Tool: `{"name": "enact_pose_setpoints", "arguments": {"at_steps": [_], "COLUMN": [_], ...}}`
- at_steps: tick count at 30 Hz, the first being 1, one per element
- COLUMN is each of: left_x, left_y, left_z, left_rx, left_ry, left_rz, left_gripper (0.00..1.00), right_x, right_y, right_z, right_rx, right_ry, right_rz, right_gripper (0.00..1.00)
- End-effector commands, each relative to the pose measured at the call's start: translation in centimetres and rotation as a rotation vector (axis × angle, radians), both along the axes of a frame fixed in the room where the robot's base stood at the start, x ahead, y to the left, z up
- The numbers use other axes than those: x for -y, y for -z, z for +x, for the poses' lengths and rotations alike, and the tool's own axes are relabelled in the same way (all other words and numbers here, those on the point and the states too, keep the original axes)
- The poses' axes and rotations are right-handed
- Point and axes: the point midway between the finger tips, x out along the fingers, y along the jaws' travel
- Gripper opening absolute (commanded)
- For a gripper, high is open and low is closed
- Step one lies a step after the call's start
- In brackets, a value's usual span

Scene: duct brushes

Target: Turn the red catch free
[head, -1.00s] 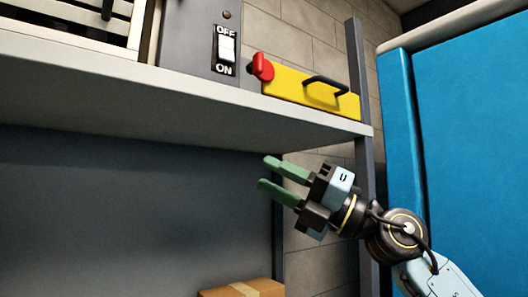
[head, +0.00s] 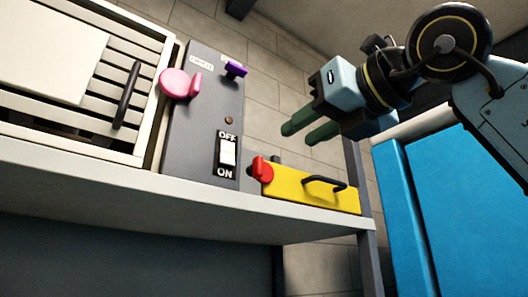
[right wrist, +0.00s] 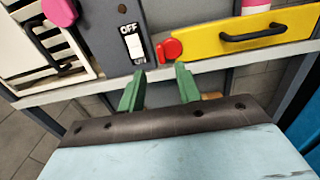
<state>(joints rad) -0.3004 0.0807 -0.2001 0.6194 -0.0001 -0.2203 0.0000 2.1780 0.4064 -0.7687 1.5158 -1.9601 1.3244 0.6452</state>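The red catch (head: 262,169) sits at the left end of a yellow panel (head: 290,186) with a black handle (head: 325,182), on the shelf. In the right wrist view the red catch (right wrist: 169,49) lies ahead of the fingers, between their lines. My right gripper (head: 304,132) is open and empty, above and to the right of the catch in the head view, apart from it. Its green fingers (right wrist: 160,84) are spread in the right wrist view. My left gripper is not in view.
A grey box with an OFF/ON switch (head: 228,152), a pink knob (head: 177,84) and a purple knob (head: 236,68) stands left of the panel. A slatted white unit (head: 135,60) is further left. A blue cabinet (head: 470,220) is at right.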

Motion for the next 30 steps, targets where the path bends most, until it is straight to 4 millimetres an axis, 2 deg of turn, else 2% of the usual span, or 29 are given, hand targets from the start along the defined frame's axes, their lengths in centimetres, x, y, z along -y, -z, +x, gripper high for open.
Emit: {"name": "enact_pose_setpoints", "arguments": {"at_steps": [9, 15, 21, 28, 30], "left_x": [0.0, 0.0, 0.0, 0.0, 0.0], "left_y": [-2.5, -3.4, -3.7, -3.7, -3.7], "left_z": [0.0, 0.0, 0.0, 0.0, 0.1], "left_rx": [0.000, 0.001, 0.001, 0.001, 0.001], "left_ry": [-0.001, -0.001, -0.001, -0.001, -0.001], "left_rz": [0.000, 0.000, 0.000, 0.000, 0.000], "left_gripper": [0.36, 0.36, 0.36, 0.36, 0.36], "right_x": [-4.1, -5.8, -6.5, -6.5, -6.5], "right_y": [-0.3, -0.2, 0.0, 0.0, 0.0], "right_z": [5.5, 7.8, 8.7, 8.8, 8.8], "right_rx": [-0.003, -0.001, 0.001, 0.000, 0.000], "right_ry": [-0.004, -0.004, -0.005, -0.004, -0.004], "right_rz": [-0.001, 0.000, -0.001, 0.000, 0.000], "right_gripper": [0.34, 0.34, 0.34, 0.34, 0.27]}}
